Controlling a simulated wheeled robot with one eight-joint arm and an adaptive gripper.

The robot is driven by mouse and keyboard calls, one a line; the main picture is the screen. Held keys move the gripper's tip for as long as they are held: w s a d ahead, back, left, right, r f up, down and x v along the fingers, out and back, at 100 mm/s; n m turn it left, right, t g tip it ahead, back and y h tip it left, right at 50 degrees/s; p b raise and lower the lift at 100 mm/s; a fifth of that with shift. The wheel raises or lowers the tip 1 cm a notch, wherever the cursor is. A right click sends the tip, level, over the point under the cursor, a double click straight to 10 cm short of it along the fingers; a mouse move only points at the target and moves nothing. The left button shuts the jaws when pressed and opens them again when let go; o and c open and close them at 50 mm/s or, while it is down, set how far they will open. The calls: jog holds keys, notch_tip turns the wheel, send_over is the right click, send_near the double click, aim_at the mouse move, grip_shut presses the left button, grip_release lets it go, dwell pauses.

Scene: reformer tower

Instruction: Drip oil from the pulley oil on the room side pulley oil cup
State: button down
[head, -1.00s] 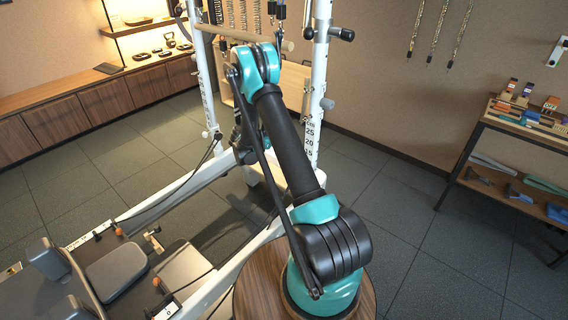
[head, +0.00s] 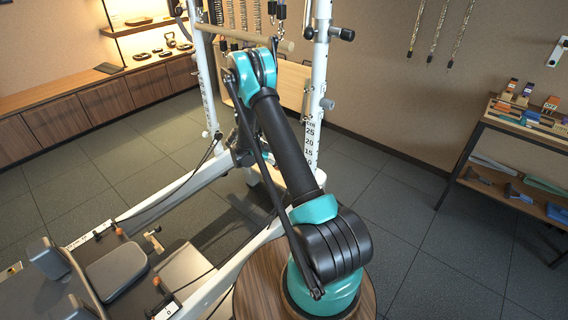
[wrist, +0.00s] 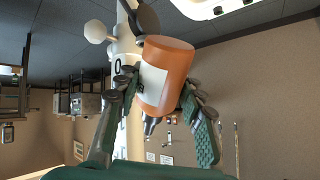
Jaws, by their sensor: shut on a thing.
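My gripper (wrist: 160,97) is shut on an orange bottle (wrist: 172,72) with a white label, which I take to be the pulley oil. No oil cup can be made out with certainty. In the head view my arm hides the gripper and the bottle.
The white reformer tower upright (head: 318,90) stands just beyond my arm, with a wooden bar (head: 262,40) across the frame. The reformer bed (head: 115,270) lies at the lower left. A tool shelf (head: 520,130) stands at the right. Open floor (head: 400,220) lies between.

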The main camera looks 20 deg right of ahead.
jog(key=y, duration=0.1)
jog(key=a+t+y, duration=0.1)
jog(key=y, duration=0.1)
jog(key=m+t+y, duration=0.1)
jog(key=shift+w+a+f+y, duration=0.1)
jog(key=shift+w+a+y, duration=0.2)
jog(key=shift+w, duration=0.1)
jog(key=y, duration=0.1)
jog(key=t+y, duration=0.1)
jog(key=y, duration=0.1)
jog(key=a+t+y, duration=0.1)
jog(key=shift+w+f+m, duration=0.25)
jog(key=shift+f+m, duration=0.15)
jog(key=shift+d+r+y, duration=0.2)
jog(key=shift+r+y, duration=0.1)
jog(key=shift+y, duration=0.2)
jog(key=shift+r+t+y, duration=0.5)
jog(key=shift+t+y, duration=0.1)
jog(key=shift+y, duration=0.1)
